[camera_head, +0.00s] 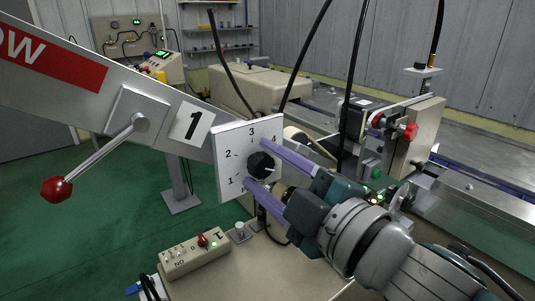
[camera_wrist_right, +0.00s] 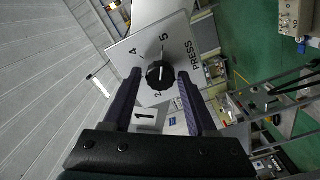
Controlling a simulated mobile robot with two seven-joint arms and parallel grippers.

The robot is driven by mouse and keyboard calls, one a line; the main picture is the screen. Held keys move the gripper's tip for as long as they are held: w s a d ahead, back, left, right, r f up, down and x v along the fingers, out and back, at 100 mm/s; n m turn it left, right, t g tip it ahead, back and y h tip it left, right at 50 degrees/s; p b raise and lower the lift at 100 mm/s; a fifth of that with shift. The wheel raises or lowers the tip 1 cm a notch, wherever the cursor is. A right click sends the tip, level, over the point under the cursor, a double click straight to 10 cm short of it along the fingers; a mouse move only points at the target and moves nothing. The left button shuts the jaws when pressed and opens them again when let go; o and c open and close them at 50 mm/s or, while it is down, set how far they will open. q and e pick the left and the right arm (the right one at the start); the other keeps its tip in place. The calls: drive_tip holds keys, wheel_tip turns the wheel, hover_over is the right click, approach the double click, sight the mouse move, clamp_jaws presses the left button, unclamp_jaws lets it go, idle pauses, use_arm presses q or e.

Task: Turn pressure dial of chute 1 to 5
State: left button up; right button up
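The pressure dial of chute 1 is a black round knob (camera_head: 262,165) on a white square plate (camera_head: 226,148) with printed numbers. In the head view 1 to 4 are readable; the right side of the scale is partly covered by my gripper. A light mark on the knob seems to face right and slightly down; its exact reading is unclear. In the right wrist view the knob (camera_wrist_right: 160,75) is between the fingertips, with 4 and 5 visible beyond it. My right gripper (camera_head: 257,165) is open, its purple fingers on either side of the knob with gaps. My left gripper is out of view.
A lever with a red knob (camera_head: 57,189) sticks out left of the label "1" (camera_head: 191,122). A beige switch box (camera_head: 195,253) with a red switch lies below the dial. Black hoses hang behind. Green floor is clear at the left.

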drive_tip(key=shift+o, duration=0.9)
drive_tip(key=v, duration=1)
